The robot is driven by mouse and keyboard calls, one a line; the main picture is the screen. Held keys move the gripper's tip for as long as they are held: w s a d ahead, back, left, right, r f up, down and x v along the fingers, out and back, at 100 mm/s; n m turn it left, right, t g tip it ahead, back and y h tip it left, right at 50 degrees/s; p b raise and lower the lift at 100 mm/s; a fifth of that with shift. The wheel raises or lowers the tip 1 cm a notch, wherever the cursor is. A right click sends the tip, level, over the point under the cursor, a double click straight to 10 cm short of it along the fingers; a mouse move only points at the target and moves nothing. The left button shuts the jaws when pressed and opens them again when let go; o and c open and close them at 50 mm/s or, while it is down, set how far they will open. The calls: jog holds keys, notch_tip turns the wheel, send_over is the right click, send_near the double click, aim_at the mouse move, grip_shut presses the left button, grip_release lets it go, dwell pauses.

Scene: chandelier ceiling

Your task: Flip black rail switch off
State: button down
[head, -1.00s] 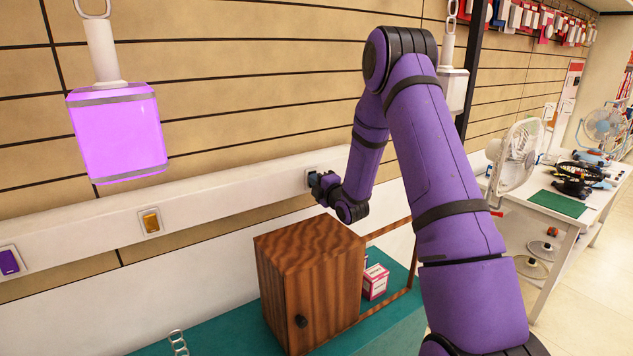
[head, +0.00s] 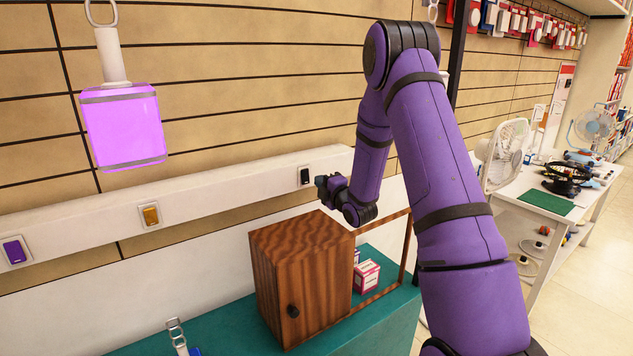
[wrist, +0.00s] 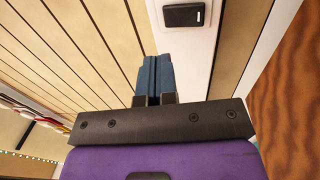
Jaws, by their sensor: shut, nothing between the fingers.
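The black switch (head: 305,175) is set in the white rail (head: 230,191) on the wall, at the rail's right part. In the wrist view the black switch (wrist: 184,15) shows near the top, with a small white mark towards its right end. My gripper (head: 322,183) is just right of and below the switch in the head view, apart from it. In the wrist view my gripper's blue fingers (wrist: 154,76) are together and empty, pointing towards the rail, to the left of and below the switch.
A glowing purple lantern (head: 123,127) hangs at left. A wooden cabinet (head: 300,270) stands below the gripper, beside small boxes (head: 366,275) on the teal counter (head: 235,330).

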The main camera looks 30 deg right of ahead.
jog(key=s+r, duration=0.1)
jog(key=s, duration=0.5)
jog(key=shift+d, duration=0.1)
dwell(0.4)
